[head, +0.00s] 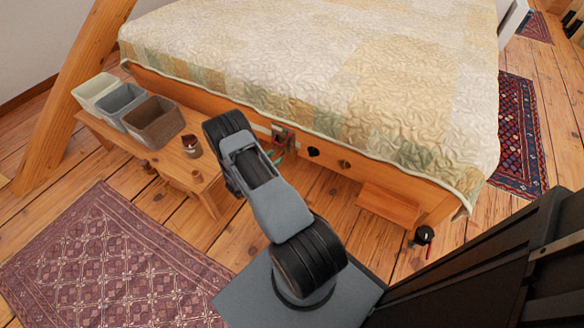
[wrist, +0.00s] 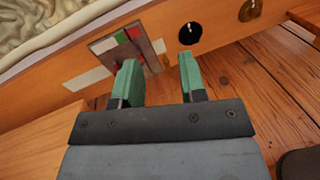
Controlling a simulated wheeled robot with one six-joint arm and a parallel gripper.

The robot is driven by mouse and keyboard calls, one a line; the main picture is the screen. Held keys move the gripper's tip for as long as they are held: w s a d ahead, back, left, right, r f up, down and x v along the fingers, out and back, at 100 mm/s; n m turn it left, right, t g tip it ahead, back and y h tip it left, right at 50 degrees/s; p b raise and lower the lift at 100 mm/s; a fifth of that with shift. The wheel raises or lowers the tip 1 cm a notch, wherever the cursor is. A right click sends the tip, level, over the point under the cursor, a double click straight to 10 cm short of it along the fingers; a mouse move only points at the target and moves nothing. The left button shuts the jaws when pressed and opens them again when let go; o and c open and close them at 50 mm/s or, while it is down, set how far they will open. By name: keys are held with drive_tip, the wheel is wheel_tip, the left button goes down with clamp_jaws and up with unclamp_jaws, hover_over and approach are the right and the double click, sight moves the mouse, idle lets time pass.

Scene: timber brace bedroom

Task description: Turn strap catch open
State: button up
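The right finger is below a black round fitting (wrist: 188,34). In the head view my gripper (head: 277,156) is mostly hidden.
A wooden round fitting (head: 344,164) sits further right on the rail. A quilted bed (head: 330,60) overhangs the rail. A low wooden bench (head: 160,165) at left holds several bins and a small jar (head: 191,146). A wooden ledge (head: 389,205) juts out at right.

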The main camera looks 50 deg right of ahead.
sight(293, 155)
wheel_tip(293, 155, down, 12)
drive_tip(key=n+t+b, duration=0.3)
drive_tip(key=n, duration=0.1)
drive_tip(key=shift+t, duration=0.4)
drive_tip(key=b+x, duration=0.1)
drive_tip(key=x, duration=0.2)
drive_tip(key=b+x, duration=0.1)
drive_tip(key=x, duration=0.3)
drive_tip(key=b+x, duration=0.1)
drive_tip(key=x, duration=0.3)
drive_tip(key=shift+s+d+f, duration=0.15)
drive_tip(key=shift+s+d, duration=0.05)
drive_tip(key=shift+s, duration=0.2)
drive_tip(key=shift+b+x, duration=0.45)
drive_tip(key=shift+x, duration=0.5)
clamp_jaws()
